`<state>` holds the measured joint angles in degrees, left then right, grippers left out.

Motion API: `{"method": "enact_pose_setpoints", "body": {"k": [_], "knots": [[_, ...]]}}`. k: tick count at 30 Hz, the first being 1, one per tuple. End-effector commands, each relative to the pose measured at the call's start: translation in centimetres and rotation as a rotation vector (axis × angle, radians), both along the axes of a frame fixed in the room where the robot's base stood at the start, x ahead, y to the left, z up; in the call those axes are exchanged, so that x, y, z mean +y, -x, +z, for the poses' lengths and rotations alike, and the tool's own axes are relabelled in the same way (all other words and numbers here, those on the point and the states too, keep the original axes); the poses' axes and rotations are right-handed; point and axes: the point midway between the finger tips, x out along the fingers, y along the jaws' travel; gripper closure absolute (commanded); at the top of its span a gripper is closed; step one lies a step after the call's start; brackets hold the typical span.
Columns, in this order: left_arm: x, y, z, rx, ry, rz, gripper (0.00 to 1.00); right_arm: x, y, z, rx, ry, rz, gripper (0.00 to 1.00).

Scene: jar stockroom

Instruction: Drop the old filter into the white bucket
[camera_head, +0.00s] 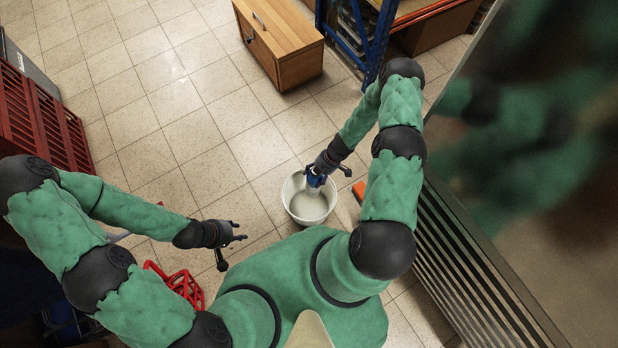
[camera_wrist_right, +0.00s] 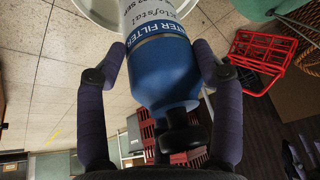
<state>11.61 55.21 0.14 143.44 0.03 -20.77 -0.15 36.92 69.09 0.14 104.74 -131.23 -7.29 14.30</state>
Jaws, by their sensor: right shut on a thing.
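The old filter (camera_wrist_right: 160,75) is a blue and white cylinder with printing on its label. My right gripper (camera_wrist_right: 158,70) is shut on it, with a finger on each side. In the head view the filter (camera_head: 314,184) shows as a small blue and white piece at the tip of my right gripper (camera_head: 322,172), over the white bucket (camera_head: 297,213). The bucket stands on the floor and part of its rim (camera_wrist_right: 88,17) shows at the top of the wrist view. My left gripper (camera_head: 234,235) is empty, its fingers apart, left of the bucket.
A red wire basket (camera_head: 178,285) is on the floor at the lower left. A wooden cabinet (camera_head: 285,50) and blue shelving (camera_head: 365,35) stand at the top. Red crates (camera_head: 40,115) are at the left. An orange object (camera_head: 359,191) is right of the bucket. The middle floor is clear.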

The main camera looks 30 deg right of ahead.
Motion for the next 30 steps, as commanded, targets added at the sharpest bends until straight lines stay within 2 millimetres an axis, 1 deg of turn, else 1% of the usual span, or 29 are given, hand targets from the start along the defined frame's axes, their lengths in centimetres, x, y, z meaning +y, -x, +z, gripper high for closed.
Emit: {"method": "enact_pose_setpoints", "body": {"k": [1, 3, 9, 20, 21, 23, 30], "knots": [[0.0, 0.0, -0.9, 0.000, 0.000, 0.000, 0.60, 0.0, 0.0, -1.0, 0.000, -0.001, 0.000, 0.92], [0.0, 0.0, -1.6, 0.000, 0.000, 0.000, 0.60, 0.0, 0.0, -1.7, 0.000, -0.001, 0.000, 0.92], [0.0, 0.0, -2.9, 0.000, 0.000, 0.000, 0.60, 0.0, 0.0, -3.2, 0.000, -0.001, 0.000, 0.92], [0.0, 0.0, -3.0, 0.000, 0.000, 0.000, 0.60, 0.0, 0.0, -3.3, -0.001, 0.000, 0.000, 0.92], [0.0, 0.0, -3.0, 0.000, 0.000, 0.000, 0.60, 0.0, 0.0, -3.3, -0.001, 0.000, 0.000, 0.22], [0.0, 0.0, -3.0, 0.000, 0.000, 0.000, 0.60, 0.0, 0.0, -3.3, -0.001, 0.000, 0.000, 0.05], [0.0, 0.0, -3.0, 0.000, 0.000, 0.000, 0.60, 0.0, 0.0, -3.4, 0.000, -0.001, -0.001, 0.05]]}}
